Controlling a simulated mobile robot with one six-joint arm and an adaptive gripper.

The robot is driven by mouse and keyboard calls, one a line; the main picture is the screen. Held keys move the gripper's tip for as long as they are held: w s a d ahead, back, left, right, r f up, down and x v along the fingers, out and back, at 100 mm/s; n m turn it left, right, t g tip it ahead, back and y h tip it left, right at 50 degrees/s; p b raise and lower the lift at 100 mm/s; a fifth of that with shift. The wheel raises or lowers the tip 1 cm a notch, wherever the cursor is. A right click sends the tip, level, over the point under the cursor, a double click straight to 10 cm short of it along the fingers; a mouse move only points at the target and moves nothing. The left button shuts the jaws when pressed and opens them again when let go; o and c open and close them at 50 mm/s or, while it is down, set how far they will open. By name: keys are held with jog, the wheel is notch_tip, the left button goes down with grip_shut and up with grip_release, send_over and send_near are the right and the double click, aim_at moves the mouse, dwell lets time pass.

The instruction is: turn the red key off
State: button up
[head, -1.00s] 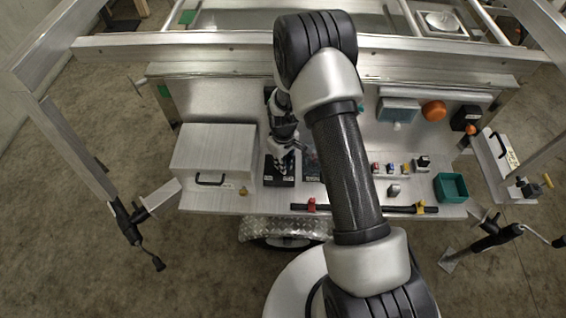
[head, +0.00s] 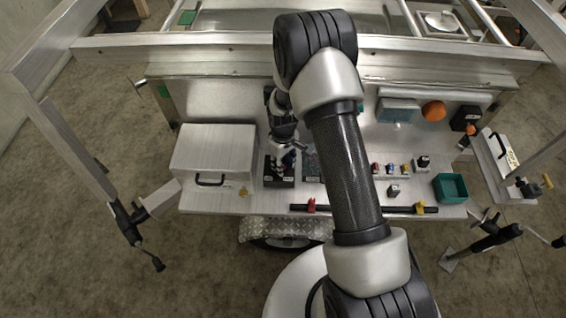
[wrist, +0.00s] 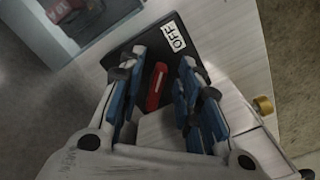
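The red key (wrist: 157,87) is a small red bar on a black switch box (wrist: 150,58). In the wrist view it lies lengthwise between my fingers, its upper end tilted toward the white OFF label (wrist: 175,37). My gripper (wrist: 160,70) is open, with blue-padded fingers on either side of the key and gaps on both sides. In the head view my gripper (head: 286,158) is over the black box (head: 278,178) on the metal shelf. There the key cannot be made out behind the fingers.
A closed metal box (head: 214,155) stands left of the switch box. A black bar (head: 385,209) with red and yellow clips runs along the shelf front. Small switches (head: 391,169) and a green bin (head: 450,187) are at the right.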

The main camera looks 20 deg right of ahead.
notch_tip(320, 180, up, 12)
dwell(0.4)
jog(key=shift+f, duration=0.1)
jog(key=s+r+m+t, duration=0.1)
jog(key=s+r, duration=0.3)
jog(key=r, duration=0.6)
jog(key=s+r+m+t, duration=0.1)
jog(key=s+r, duration=0.3)
jog(key=r, duration=0.5)
jog(key=s+r+m+t, duration=0.1)
jog(key=s+r, duration=0.3)
jog(key=s, duration=0.5)
jog(key=s+r+m+t, duration=0.1)
jog(key=s+r, duration=0.3)
jog(key=s, duration=0.5)
jog(key=shift+s+a+m+t, duration=0.15)
jog(key=shift+a+m+t, duration=0.2)
jog(key=shift+m, duration=0.45)
